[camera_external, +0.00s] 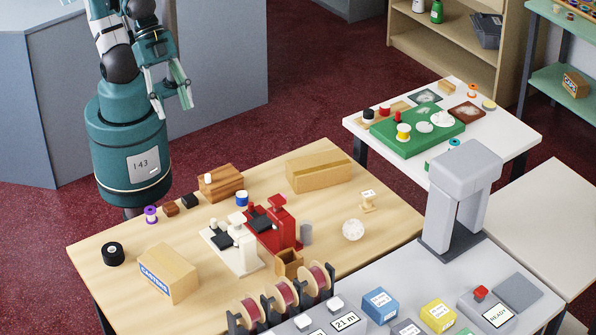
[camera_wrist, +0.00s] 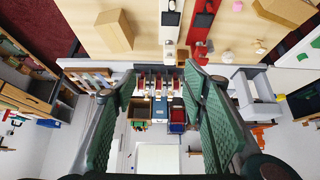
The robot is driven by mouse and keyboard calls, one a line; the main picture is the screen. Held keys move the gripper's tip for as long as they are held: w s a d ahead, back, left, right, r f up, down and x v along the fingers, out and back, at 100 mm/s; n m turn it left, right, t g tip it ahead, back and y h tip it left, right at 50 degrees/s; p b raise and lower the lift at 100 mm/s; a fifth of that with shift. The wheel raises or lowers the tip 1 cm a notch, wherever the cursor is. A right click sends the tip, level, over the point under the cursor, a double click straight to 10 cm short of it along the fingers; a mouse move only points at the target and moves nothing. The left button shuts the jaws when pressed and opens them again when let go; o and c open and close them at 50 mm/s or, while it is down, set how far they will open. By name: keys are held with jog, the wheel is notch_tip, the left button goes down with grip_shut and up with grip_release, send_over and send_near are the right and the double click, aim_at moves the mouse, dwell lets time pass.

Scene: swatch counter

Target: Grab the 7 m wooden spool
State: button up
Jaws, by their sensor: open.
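A small pale wooden spool (camera_external: 368,205) with a white label stands on the wooden table near its right edge in the external view. Its label is too small to read, so I cannot confirm that it says 7 m. My gripper (camera_external: 172,110) is raised above the far left of the table, well away from the spool, open and empty. In the wrist view the two green-padded fingers of my gripper (camera_wrist: 160,78) are spread apart with nothing between them. A small pale item (camera_wrist: 260,46) shows at the upper right there; I cannot tell whether it is the spool.
Red (camera_external: 274,230) and white (camera_external: 232,246) devices stand mid-table, between my gripper and the labelled spool.

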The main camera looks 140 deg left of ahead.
jog(key=w+a+n+g+y+b, duration=0.15)
jog(key=w+a+n, duration=0.35)
jog(key=w+a, duration=0.55)
jog(key=n+g+h+b, duration=0.2)
jog(key=n+g, duration=0.4)
jog(key=n, duration=0.5)
send_over(368, 193)
jog(key=shift+t+y, duration=0.25)
jog(key=f, duration=2.9)
jog(key=shift+d, duration=0.2)
jog(key=shift+s+a+f, duration=0.1)
jog(key=shift+a+f, duration=0.15)
jog(key=shift+f, duration=0.15)
jog(key=shift+f, duration=1.25)
